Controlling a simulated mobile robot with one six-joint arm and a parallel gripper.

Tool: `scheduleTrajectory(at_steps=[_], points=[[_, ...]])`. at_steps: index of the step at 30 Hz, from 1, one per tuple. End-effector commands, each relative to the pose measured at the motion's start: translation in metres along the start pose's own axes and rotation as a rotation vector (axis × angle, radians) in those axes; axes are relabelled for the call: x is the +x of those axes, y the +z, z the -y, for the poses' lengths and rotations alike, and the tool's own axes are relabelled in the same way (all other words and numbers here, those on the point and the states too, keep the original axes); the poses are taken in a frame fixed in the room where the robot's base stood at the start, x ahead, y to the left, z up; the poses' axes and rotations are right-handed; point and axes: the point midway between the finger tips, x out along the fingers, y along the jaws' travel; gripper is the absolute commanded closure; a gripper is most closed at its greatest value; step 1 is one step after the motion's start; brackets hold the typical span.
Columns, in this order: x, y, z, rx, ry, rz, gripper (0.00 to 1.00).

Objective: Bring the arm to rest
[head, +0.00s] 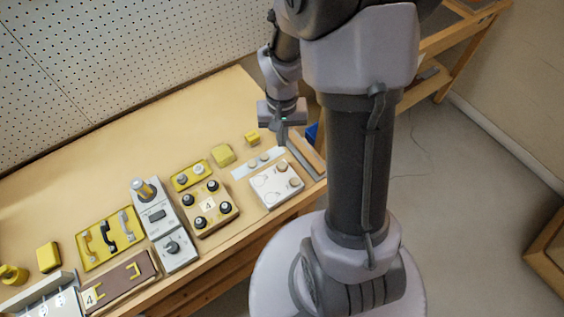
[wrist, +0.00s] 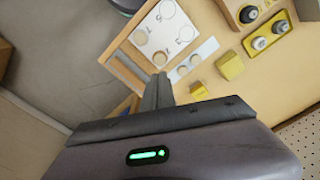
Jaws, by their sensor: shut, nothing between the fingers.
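My gripper (head: 282,136) hangs from the arm above the right end of the wooden bench (head: 210,110), pointing down. In the wrist view the fingers of my gripper (wrist: 161,78) are together with nothing between them. A white board with round spots (head: 276,186) lies below and in front of it on the bench. A pale strip with round discs (head: 257,163) lies just behind that board. My gripper appears apart from both. My arm column hides part of the floor and the bench's right side.
Near the gripper are a small yellow block (head: 252,138) and a larger yellow block (head: 223,155). A box with black knobs (head: 209,207), a grey switch unit (head: 160,222) and a yellow hook panel (head: 108,238) stand further left. A pegboard wall (head: 110,60) rises behind. The bench's back is clear.

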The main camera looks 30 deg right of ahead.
Motion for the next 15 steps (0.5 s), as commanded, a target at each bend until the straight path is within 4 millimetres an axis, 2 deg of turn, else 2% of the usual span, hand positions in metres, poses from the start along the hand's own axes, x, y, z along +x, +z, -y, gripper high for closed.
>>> scheduleTrajectory(at_steps=[8,11,14,15], points=[[-0.002,0.0,0.001,-0.001,-0.002,-0.006,1.0],[-0.029,0.007,0.015,-0.007,-0.028,-0.061,1.0],[-0.08,0.035,0.039,-0.023,-0.093,-0.163,1.0],[-0.098,0.052,0.048,-0.031,-0.128,-0.204,1.0]])
